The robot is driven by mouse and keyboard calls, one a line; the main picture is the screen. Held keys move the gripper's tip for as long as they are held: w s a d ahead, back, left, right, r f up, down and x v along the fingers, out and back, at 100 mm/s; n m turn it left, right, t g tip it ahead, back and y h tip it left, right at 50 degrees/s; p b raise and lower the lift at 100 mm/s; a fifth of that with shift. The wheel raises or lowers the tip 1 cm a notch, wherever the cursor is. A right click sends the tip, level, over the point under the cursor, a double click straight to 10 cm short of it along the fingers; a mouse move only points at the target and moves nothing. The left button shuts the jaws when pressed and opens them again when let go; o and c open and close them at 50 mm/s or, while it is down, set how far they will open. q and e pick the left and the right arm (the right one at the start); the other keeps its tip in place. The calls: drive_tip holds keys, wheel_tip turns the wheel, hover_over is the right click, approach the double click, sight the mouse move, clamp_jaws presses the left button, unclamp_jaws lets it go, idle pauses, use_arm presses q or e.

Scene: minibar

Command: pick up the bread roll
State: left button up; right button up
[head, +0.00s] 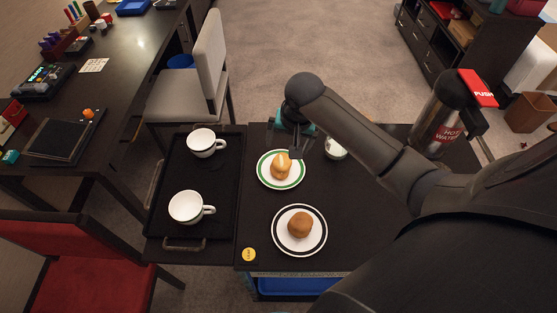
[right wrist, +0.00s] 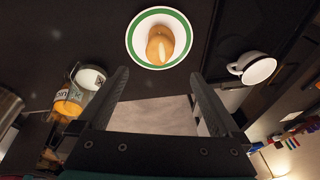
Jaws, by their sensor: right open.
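A round brown bread roll (head: 300,225) sits on a black-rimmed white plate (head: 276,240) near the front of the dark table. A second, golden roll (head: 282,162) with a pale mark on top sits on a green-rimmed plate (head: 264,179) farther back. My right gripper (head: 297,153) hangs beside the green-rimmed plate in the head view. In the right wrist view, my right gripper (right wrist: 159,75) is open and empty, with the golden roll (right wrist: 160,45) on its green-rimmed plate (right wrist: 137,54) beyond the fingertips. My left gripper is not in view.
A black tray (head: 177,228) with two white cups (head: 185,207) (head: 201,142) lies left of the plates. A hot-water dispenser (head: 440,115) stands at the right. A yellow round tag (head: 249,254) lies near the front edge.

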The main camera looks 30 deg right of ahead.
drive_tip(key=b, duration=0.2)
hover_over(282, 163)
drive_tip(key=s, duration=0.1)
wheel_tip(282, 163, down, 7)
drive_tip(key=shift+r, duration=0.15)
drive_tip(key=b+x, duration=0.1)
drive_tip(key=x, duration=0.4)
drive_tip(key=shift+s, duration=0.15)
drive_tip(key=c, duration=1.3)
